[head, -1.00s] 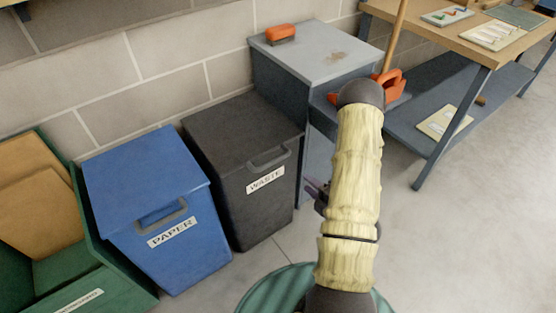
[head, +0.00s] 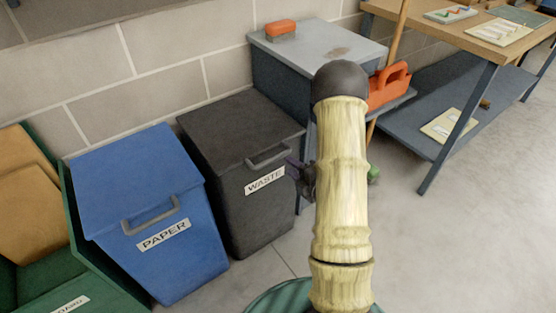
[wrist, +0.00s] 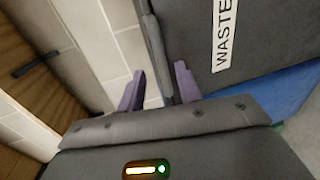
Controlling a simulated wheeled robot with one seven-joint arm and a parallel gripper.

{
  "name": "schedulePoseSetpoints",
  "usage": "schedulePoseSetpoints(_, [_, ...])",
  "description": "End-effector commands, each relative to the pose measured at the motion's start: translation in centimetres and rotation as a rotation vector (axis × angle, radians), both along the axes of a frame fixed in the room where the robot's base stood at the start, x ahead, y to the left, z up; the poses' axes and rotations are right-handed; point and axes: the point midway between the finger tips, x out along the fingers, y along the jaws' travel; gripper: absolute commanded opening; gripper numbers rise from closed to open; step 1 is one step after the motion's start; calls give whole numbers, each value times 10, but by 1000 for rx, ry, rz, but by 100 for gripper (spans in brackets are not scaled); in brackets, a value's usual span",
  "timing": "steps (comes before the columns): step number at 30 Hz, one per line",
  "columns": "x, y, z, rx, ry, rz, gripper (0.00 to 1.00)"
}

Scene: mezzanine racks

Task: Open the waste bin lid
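The waste bin (head: 235,200) is dark grey with a white WASTE label, standing against the wall. Its lid (head: 235,125) is down, with a grey handle (head: 268,157) at the front edge. My gripper (head: 293,172) is just right of the handle, partly hidden by my arm. In the wrist view, the purple fingers of my gripper (wrist: 158,78) are apart. A grey bar, seemingly the handle (wrist: 155,45), lies between their lines, beside the bin front (wrist: 265,45). I cannot tell whether they touch it.
A blue paper bin (head: 140,205) stands close on the left, with a green container (head: 85,245) beyond it. A grey cabinet (head: 320,60) with an orange block is behind. A workbench (head: 455,40) stands right. Open floor (head: 450,240) lies at right.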

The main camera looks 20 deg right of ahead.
Motion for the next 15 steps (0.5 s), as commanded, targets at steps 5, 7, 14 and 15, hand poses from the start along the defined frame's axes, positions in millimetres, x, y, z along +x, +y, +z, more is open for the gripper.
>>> schedulePoseSetpoints(5, [31, 8, -7, 0, -2, 2, 34])
schedulePoseSetpoints(7, [43, 11, -10, -1, -2, 2, 34])
schedulePoseSetpoints(14, [74, 18, -16, -1, -1, 1, 34])
schedulePoseSetpoints(15, [77, 18, -16, -1, -1, 1, 34])
